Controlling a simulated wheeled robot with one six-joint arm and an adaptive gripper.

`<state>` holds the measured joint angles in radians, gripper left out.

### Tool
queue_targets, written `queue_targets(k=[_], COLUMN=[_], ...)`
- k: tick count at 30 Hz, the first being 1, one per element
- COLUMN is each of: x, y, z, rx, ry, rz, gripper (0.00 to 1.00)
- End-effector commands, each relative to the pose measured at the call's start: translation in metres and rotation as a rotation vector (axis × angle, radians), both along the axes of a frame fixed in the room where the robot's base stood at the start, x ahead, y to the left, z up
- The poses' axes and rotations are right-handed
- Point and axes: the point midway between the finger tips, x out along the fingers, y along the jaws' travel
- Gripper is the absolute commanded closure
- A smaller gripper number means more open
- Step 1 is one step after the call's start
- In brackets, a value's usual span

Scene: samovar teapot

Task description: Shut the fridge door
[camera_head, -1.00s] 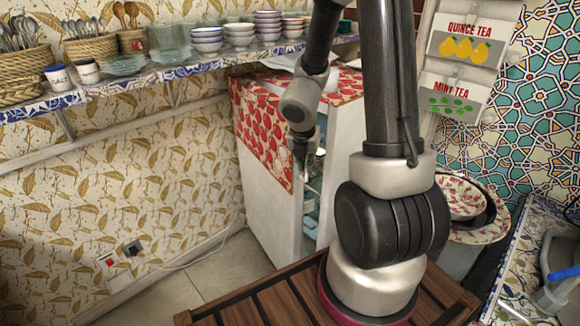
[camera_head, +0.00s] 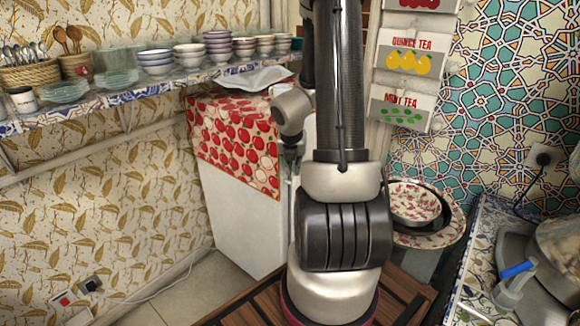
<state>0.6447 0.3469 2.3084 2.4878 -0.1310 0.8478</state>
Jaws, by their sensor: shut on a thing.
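The white fridge (camera_head: 240,215) stands against the left wall with a red fruit-patterned cloth (camera_head: 235,140) over its top. Its plain side faces me. Its front is on the right, largely hidden behind my arm. A narrow strip of the white fridge door (camera_head: 309,145) shows beside the arm. How far the door stands open cannot be seen now. My gripper (camera_head: 291,157) hangs at the fridge's front edge, partly behind my arm. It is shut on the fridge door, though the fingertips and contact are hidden.
A tiled shelf (camera_head: 130,92) with bowls, glass plates and baskets runs along the left wall. Patterned dishes (camera_head: 430,238) stand right of my arm. A counter (camera_head: 480,230) with metalware is at the right. A cable lies on the floor at left.

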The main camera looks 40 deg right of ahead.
Motion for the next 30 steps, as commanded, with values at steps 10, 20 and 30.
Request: queue_targets(k=[10,20,30], x=[-0.001,0.000,-0.013], y=[-0.009,-0.008,0.009], z=[0.003,0.006,0.052], rx=[-0.009,-0.008,-0.011], ry=[0.001,-0.007,-0.008], rz=[-0.011,-0.015,-0.013], gripper=[0.72,0.68,0.68])
